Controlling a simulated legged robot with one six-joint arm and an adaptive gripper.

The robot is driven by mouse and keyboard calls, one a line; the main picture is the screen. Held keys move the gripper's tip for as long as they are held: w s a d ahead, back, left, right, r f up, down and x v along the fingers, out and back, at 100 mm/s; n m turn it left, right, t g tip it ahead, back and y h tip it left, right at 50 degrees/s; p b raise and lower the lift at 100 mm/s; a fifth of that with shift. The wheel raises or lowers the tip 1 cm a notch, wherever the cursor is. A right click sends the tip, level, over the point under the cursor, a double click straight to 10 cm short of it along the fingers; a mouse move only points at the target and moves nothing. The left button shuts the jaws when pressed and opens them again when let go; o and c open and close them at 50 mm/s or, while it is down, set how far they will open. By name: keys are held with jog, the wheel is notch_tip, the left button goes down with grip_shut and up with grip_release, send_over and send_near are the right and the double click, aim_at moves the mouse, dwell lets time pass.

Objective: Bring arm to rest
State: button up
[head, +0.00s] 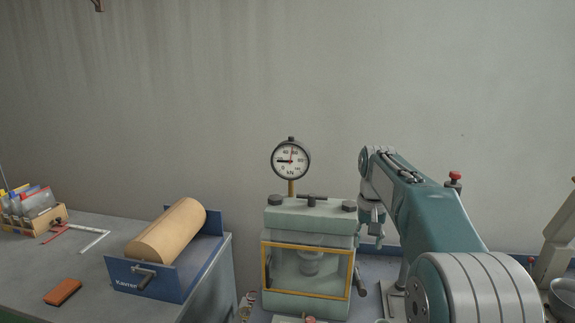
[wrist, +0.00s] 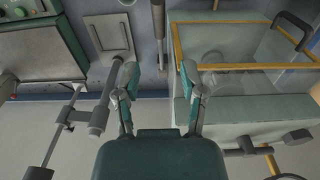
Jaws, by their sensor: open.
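My arm (head: 430,205) reaches forward from the lower right in the head view, its wrist bent down. My gripper (head: 372,228) hangs just right of the pale green press (head: 310,222), pointing downward. In the wrist view, my gripper (wrist: 157,88) has its two fingers spread apart with nothing between them. The press (wrist: 235,115) stands beside the right finger in that view. I cannot tell the exact gap between them.
The press has a yellow-framed clear door (head: 308,270) and a dial gauge (head: 291,160) on top. A blue holder (head: 150,278) with a brown roll (head: 168,230) and an orange block (head: 62,291) are on the left grey bench (head: 95,275). A red-knobbed post (head: 454,180) shows behind my arm.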

jog(key=s+a+r+n+t, duration=0.1)
jog(key=s+r, duration=0.1)
jog(key=s, duration=0.7)
jog(key=s+a+r+t, duration=0.2)
jog(key=s, duration=0.6)
jog(key=s+f+t, duration=0.1)
jog(key=s+f, duration=0.2)
jog(key=s, duration=0.5)
jog(key=s+a+f+n+t, duration=0.1)
jog(key=s+f, duration=0.3)
jog(key=s, duration=0.3)
jog(key=shift+s+f, duration=0.15)
jog(key=shift+s, duration=0.2)
jog(key=shift+a, duration=0.1)
